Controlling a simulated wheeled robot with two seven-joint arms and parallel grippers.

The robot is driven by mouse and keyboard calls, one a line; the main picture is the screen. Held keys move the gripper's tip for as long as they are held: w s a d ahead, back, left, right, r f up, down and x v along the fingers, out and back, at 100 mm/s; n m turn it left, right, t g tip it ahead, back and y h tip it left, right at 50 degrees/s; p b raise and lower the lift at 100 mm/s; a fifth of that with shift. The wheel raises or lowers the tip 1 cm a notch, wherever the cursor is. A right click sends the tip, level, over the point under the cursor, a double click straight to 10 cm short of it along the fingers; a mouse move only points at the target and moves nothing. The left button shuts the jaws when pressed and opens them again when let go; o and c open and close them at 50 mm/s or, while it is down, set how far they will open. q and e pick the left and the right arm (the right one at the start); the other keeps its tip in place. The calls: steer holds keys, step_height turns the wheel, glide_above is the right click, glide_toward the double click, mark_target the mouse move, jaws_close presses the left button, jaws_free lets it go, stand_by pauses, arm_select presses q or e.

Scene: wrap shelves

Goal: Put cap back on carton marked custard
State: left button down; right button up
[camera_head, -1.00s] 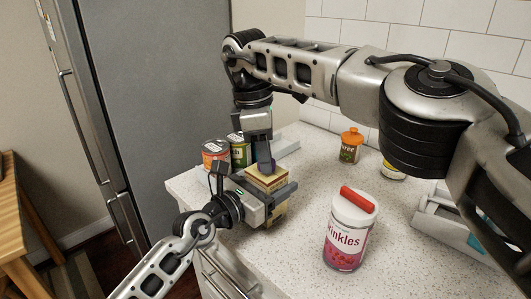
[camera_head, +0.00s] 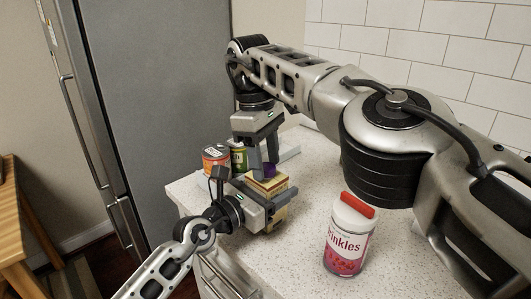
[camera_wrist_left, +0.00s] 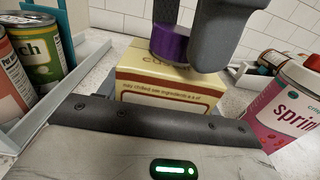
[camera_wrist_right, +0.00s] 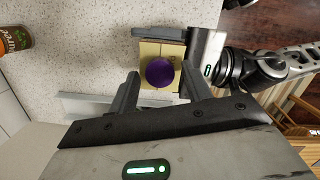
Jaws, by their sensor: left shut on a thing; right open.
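The custard carton (camera_head: 279,217) is a yellow box upright at the counter's left front; part of its printed label shows in the left wrist view (camera_wrist_left: 170,92). My left gripper (camera_head: 270,203) is shut on the carton from the side. The purple cap (camera_wrist_left: 170,43) sits on the carton's top; it also shows in the right wrist view (camera_wrist_right: 160,72) as a round disc. My right gripper (camera_wrist_right: 160,90) is open above the carton, its fingers apart on either side of the cap. Whether the cap is fully seated I cannot tell.
A sprinkles jar (camera_head: 346,240) with a red lid stands to the right. The counter between jar and carton is clear.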

steer(key=n, duration=0.3)
steer(key=r+n, duration=0.1)
steer(key=n, duration=0.7)
steer(key=shift+w+d+r+n, duration=0.1)
steer(key=shift+r+n, duration=0.2)
steer(key=shift+r, duration=0.1)
steer(key=n, duration=0.4)
steer(key=shift+r+n+y, duration=0.3)
steer(key=shift+r+n, duration=0.1)
steer(key=n, duration=0.2)
steer(key=shift+r+n, duration=0.2)
steer(key=shift+n, duration=0.2)
steer(key=n, duration=0.4)
steer(key=shift+r+n, duration=0.4)
steer(key=n, duration=0.2)
steer(key=r+n, duration=0.1)
steer(key=n, duration=0.7)
steer(key=shift+r+t+y, duration=0.3)
steer(key=shift+r, duration=0.1)
steer(key=n, duration=0.5)
steer(key=shift+r, duration=0.4)
steer(key=n, duration=0.3)
steer(key=r+n, duration=0.1)
steer(key=n, duration=0.3)
steer(key=shift+r, duration=0.15)
